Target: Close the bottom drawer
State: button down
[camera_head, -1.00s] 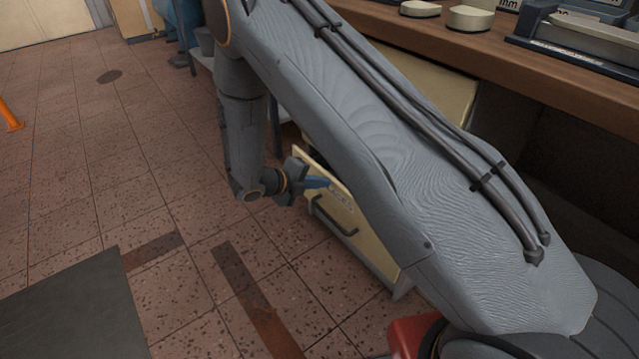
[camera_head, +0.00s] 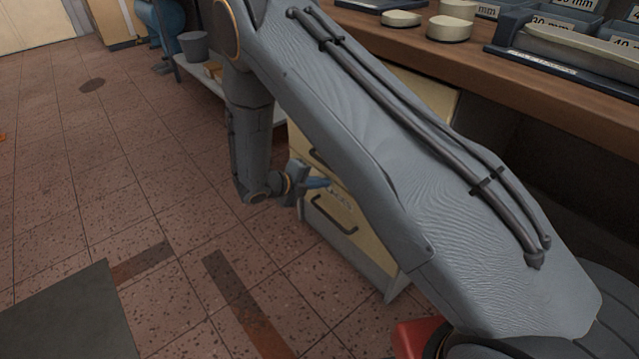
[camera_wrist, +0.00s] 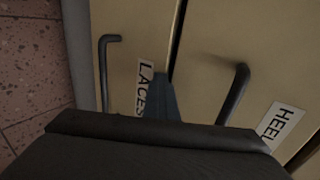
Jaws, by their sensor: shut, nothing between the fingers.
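The bottom drawer (camera_head: 348,242) is a cream front with a dark bar handle and a LACES label, low in the cabinet. In the head view it looks flush or nearly flush with the cabinet; any small gap is hard to tell. In the wrist view its front (camera_wrist: 130,30) fills the left part, beside the floor. My gripper (camera_head: 322,183) is shut and empty, its blue fingertips at the drawer front near the label. In the wrist view the fingertips (camera_wrist: 163,92) overlap the label's edge, close to the seam with the drawer above. Whether they touch is unclear.
The drawer above, labelled HEEL (camera_wrist: 225,35), has its own bar handle right of my fingers in the wrist view. A wooden worktop (camera_head: 470,85) with trays overhangs the cabinet. A red object (camera_head: 412,338) is near my base. The tiled floor at left is open.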

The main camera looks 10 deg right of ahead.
jog(key=shift+w+d, duration=0.1)
jog(key=shift+w, duration=0.15)
jog(key=s+a+f+p+v, duration=0.1)
jog(key=f+p+v, duration=0.15)
jog(key=v, duration=1.15)
jog(key=s+d+r+m+g+y, duration=0.2)
jog(key=s+d+r+m+g, duration=0.1)
jog(key=s+r+m, duration=0.6)
jog(key=s+d+r+m+g+y, duration=0.25)
jog(key=s+r+m, duration=0.25)
jog(key=r+m, duration=0.4)
jog(key=s+r+m+y, duration=0.3)
jog(key=s+r+m, duration=0.1)
jog(key=s+m, duration=0.5)
jog(key=s+r+m+y, duration=0.3)
jog(key=s+m, duration=0.4)
jog(key=m, duration=0.4)
jog(key=d+r+m+p, duration=0.4)
jog(key=d+r+p, duration=0.9)
jog(key=p, duration=1.1)
notch_tip(320, 180, up, 5)
jog(key=shift+s+d+f+g, duration=0.15)
jog(key=shift+s+d+g, duration=0.2)
jog(key=shift+d+g, duration=0.1)
